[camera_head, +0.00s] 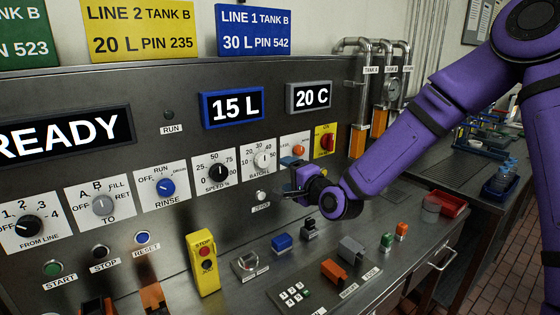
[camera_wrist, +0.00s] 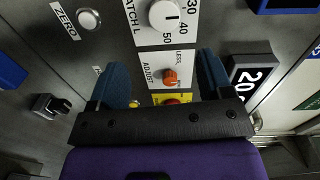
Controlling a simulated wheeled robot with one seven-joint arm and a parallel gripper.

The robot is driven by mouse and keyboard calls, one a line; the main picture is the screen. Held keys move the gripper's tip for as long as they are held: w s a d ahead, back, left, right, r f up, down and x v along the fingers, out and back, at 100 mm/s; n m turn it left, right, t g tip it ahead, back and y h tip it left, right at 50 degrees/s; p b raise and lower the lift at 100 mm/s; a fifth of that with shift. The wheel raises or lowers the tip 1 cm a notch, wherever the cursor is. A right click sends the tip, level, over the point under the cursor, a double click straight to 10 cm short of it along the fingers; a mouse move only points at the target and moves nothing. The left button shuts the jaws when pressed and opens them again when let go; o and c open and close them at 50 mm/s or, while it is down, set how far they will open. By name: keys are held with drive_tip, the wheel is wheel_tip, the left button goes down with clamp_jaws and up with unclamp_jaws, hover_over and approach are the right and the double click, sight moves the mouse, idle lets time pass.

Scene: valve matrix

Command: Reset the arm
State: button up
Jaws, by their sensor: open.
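My purple arm reaches in from the upper right in the head view, and my gripper (camera_head: 296,188) is in front of the panel, below the orange ADJUST knob (camera_head: 298,150) and right of the white ZERO button (camera_head: 261,196). In the wrist view my gripper (camera_wrist: 158,78) has its two dark blue fingers spread wide. Nothing is held between them. The ADJUST knob (camera_wrist: 170,77) shows in the gap, with the BATCH L dial (camera_wrist: 164,15) above it. A red switch on a yellow plate (camera_wrist: 172,100) is partly hidden by the gripper.
Dials line the panel, including the blue RINSE knob (camera_head: 166,187). On the bench below are a yellow STOP pendant (camera_head: 203,264), an orange lever (camera_head: 333,272) and a grey lever (camera_head: 351,249). Pipes (camera_head: 380,90) stand behind my arm. A red tray (camera_head: 450,204) lies at right.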

drive_tip(key=s+d+r+n+g+h, duration=0.3)
drive_tip(key=s+d+r+n+h, duration=0.1)
drive_tip(key=s+d, duration=0.35)
drive_tip(key=s+d+r+n+g+h, duration=0.2)
drive_tip(key=s+d+r+n+h, duration=0.3)
drive_tip(key=d, duration=0.3)
drive_tip(key=s+d+r+g, duration=0.1)
drive_tip(key=s+d, duration=0.2)
drive_tip(key=s, duration=0.5)
drive_tip(key=s+d+r+g, duration=0.1)
drive_tip(key=s+d+r, duration=0.1)
drive_tip(key=s, duration=0.6)
drive_tip(key=s+d+r+n+g+h, duration=0.1)
drive_tip(key=s+d+g, duration=0.1)
drive_tip(key=s+d, duration=0.3)
drive_tip(key=s, duration=0.3)
drive_tip(key=shift+r, duration=0.35)
drive_tip(key=shift+d, duration=0.1)
